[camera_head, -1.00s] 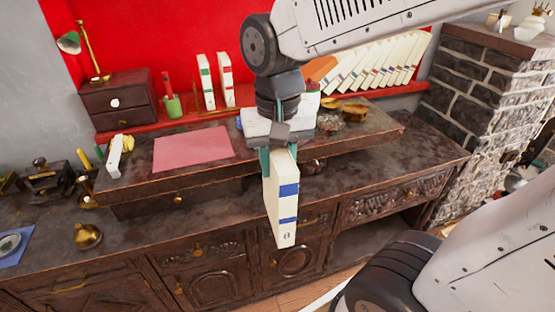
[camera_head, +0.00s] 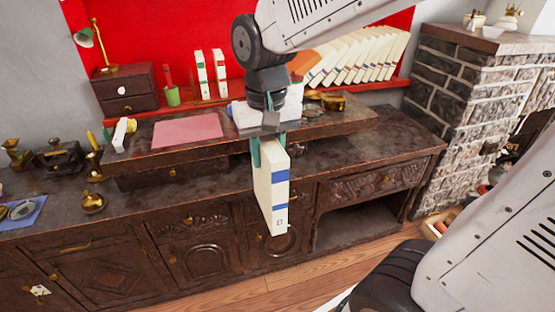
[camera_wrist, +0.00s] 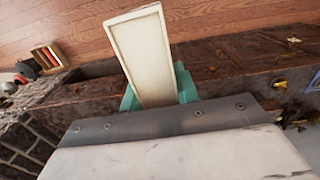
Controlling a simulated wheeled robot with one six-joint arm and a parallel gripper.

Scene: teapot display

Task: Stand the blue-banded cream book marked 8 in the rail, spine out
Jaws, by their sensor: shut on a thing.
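The blue-banded cream book (camera_head: 272,190) hangs upright from my gripper (camera_head: 268,143) in the head view, with its spine and two blue bands facing the camera and a small mark near the bottom. My gripper's green fingers are shut on its upper end, and it hangs in front of the dark wooden desk. In the wrist view the book (camera_wrist: 146,55) shows its pale page edge between the green fingers. Several cream books (camera_head: 365,55) lean in a row on the red shelf at the back right. I cannot make out the rail clearly.
Two upright books (camera_head: 211,74), a green cup (camera_head: 172,96) and a small drawer box (camera_head: 124,90) stand on the back shelf. A pink sheet (camera_head: 187,130) lies on the raised desk top. Brass pieces (camera_head: 333,102) sit right of it. A brick pillar (camera_head: 465,100) stands at right.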

